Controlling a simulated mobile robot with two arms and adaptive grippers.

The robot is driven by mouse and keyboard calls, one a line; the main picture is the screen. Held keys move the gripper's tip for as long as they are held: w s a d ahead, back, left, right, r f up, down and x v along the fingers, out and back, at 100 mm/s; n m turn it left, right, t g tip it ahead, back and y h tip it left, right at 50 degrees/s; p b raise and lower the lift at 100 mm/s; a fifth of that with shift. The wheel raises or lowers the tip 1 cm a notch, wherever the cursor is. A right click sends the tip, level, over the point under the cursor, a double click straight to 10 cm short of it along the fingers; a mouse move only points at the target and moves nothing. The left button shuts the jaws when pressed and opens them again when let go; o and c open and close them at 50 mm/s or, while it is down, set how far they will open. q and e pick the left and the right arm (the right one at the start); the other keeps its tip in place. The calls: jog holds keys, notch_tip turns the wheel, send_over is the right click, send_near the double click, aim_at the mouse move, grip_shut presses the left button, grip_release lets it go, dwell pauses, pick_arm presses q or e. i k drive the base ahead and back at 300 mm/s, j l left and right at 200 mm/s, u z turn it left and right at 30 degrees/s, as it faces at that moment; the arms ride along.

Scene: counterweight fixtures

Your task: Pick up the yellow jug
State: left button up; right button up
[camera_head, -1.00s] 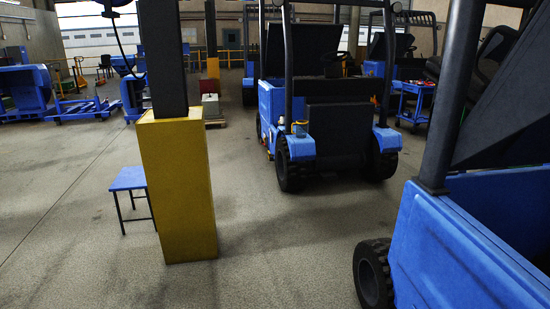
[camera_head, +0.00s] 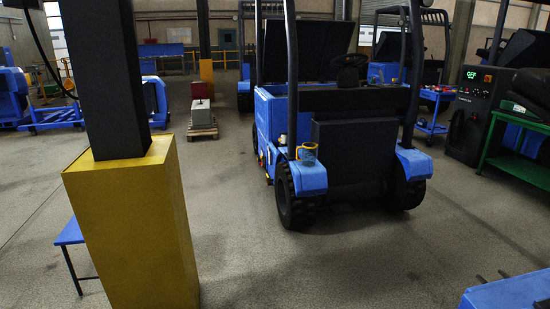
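A small yellow, jug-like thing (camera_head: 308,153) stands on the blue left rear fender of the forklift in the middle of the view. It is small here, and I cannot tell its exact shape. A small pale thing (camera_head: 283,140) sits just left of it. Neither of my grippers is in view.
The blue forklift (camera_head: 347,145) stands on open grey floor. A yellow-based pillar (camera_head: 130,230) is close at left, with a blue stool (camera_head: 70,233) partly behind it. Blue bodywork (camera_head: 505,294) shows at bottom right. A black cabinet (camera_head: 478,115) and green bench (camera_head: 520,170) stand at right.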

aim_at(308, 150)
jog(key=i, duration=2)
